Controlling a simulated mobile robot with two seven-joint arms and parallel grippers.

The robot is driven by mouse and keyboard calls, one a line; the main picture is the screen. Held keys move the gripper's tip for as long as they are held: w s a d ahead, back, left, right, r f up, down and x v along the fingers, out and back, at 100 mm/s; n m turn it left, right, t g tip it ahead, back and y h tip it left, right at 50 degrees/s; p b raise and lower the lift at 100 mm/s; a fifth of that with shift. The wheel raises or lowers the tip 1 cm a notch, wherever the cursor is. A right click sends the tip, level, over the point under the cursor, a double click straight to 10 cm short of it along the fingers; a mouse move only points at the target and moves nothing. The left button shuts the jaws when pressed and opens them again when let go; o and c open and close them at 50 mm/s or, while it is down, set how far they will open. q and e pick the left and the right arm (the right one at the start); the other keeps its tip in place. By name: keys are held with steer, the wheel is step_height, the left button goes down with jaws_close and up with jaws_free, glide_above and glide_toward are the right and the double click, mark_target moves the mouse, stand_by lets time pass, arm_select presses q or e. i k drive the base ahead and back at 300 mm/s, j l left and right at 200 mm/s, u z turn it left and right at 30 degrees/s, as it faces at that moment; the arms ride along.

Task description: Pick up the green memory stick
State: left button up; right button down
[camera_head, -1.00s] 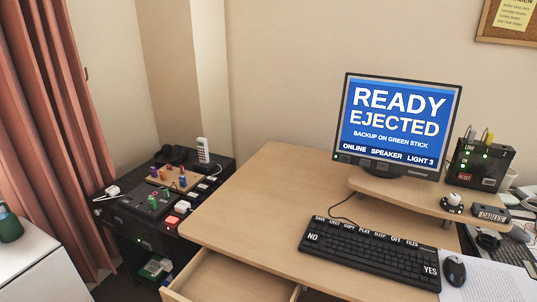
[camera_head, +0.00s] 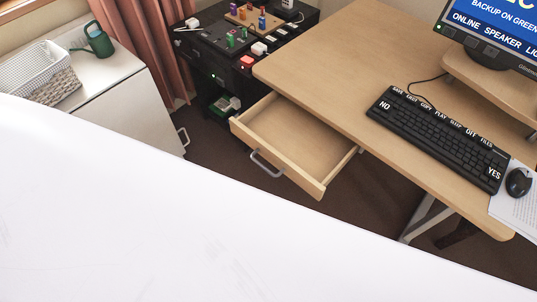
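Small upright coloured sticks stand on and around a wooden board (camera_head: 250,17) on the black cabinet at the top of the head view. Small green pieces (camera_head: 230,41) stand on the black top just in front of the board; they look like the green memory stick, but they are too small to tell for sure. A blue stick (camera_head: 262,22) and a purple stick (camera_head: 234,6) stand on the board. The monitor (camera_head: 492,28) is partly cut off and shows "BACKUP ON GREEN". Neither of my grippers is in view.
An open, empty drawer (camera_head: 290,140) juts from the wooden desk (camera_head: 330,50) near the black cabinet. A keyboard (camera_head: 435,135) and mouse (camera_head: 518,182) lie on the desk. A white cabinet (camera_head: 125,105) holds a basket (camera_head: 50,85) and a green watering can (camera_head: 100,42). A large white surface covers the lower foreground.

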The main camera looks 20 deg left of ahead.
mark_target(230, 38)
steer(key=i+j+z, duration=0.2)
steer(key=j, duration=0.4)
steer(key=j+z, duration=0.2)
steer(key=j, duration=0.35)
steer(key=i+j+z, duration=0.2)
steer(key=j, duration=0.45)
steer(key=k+l, duration=0.05)
steer(key=k, duration=0.05)
